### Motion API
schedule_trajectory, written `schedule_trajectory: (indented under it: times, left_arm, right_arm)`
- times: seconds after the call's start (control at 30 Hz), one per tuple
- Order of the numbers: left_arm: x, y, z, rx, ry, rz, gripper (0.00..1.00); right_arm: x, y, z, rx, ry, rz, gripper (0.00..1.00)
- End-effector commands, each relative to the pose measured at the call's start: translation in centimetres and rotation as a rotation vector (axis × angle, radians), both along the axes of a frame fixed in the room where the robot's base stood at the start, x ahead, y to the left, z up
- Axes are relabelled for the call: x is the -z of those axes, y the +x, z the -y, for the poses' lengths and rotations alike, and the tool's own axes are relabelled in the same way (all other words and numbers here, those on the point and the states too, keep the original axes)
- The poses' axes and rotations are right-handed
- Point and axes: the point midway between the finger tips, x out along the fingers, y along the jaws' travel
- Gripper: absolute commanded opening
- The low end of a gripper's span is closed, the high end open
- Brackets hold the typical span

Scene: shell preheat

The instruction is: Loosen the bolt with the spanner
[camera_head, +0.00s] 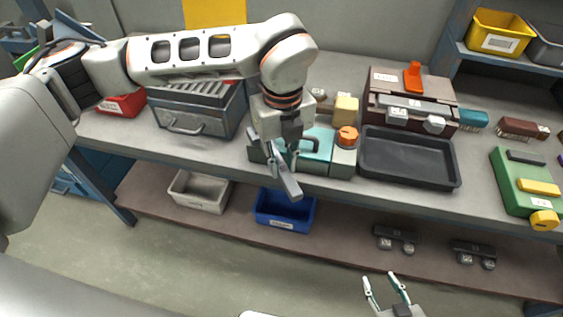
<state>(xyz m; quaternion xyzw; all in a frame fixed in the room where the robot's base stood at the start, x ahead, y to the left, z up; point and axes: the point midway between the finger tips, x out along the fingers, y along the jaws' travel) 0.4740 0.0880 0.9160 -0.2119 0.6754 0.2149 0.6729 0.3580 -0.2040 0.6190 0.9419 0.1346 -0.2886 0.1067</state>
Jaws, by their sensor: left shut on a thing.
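My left gripper (287,158) is over the front of the workbench, pointing down. It is shut on a long grey bar that looks like the spanner (287,183). The bar slants toward the bench's front edge. Just behind and right of it is a teal and grey fixture (318,146) with an orange knob (347,135) on its right block. No bolt can be made out; the gripper and the bar hide part of the fixture. My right gripper (385,285) is low in front of the bench, its fingers apart and empty.
A dark tray (409,161) lies right of the fixture, with a brown toolbox (440,103) behind it. A grey metal box (191,118) stands left. A green and yellow tool (520,181) lies far right. White (200,205) and blue (285,222) bins sit on the lower shelf.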

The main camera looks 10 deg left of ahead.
Motion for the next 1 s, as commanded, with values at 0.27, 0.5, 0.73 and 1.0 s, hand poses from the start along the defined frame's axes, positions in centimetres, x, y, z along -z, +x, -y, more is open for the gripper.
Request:
schedule_trajectory:
  times: [0.27, 0.5, 0.73, 1.0]
  left_arm:
    - [-2.2, 0.3, 0.2, 0.008, -0.007, 0.015, 0.0]
    - [-3.4, 0.2, 0.2, 0.005, -0.005, 0.011, 0.0]
    - [-4.6, 0.2, 0.1, 0.003, -0.004, 0.01, 0.0]
    - [-5.7, 0.2, 0.1, 0.002, -0.003, 0.007, 0.0]
  right_arm:
    - [-1.5, 0.4, 0.0, 0.001, 0.0, 0.012, 0.4]
    - [-2.5, 0.6, 0.0, 0.001, 0.0, 0.018, 0.4]
    - [-3.3, 0.8, 0.0, 0.001, 0.0, 0.025, 0.4]
    - [-4.1, 1.0, 0.0, 0.001, 0.0, 0.029, 0.4]
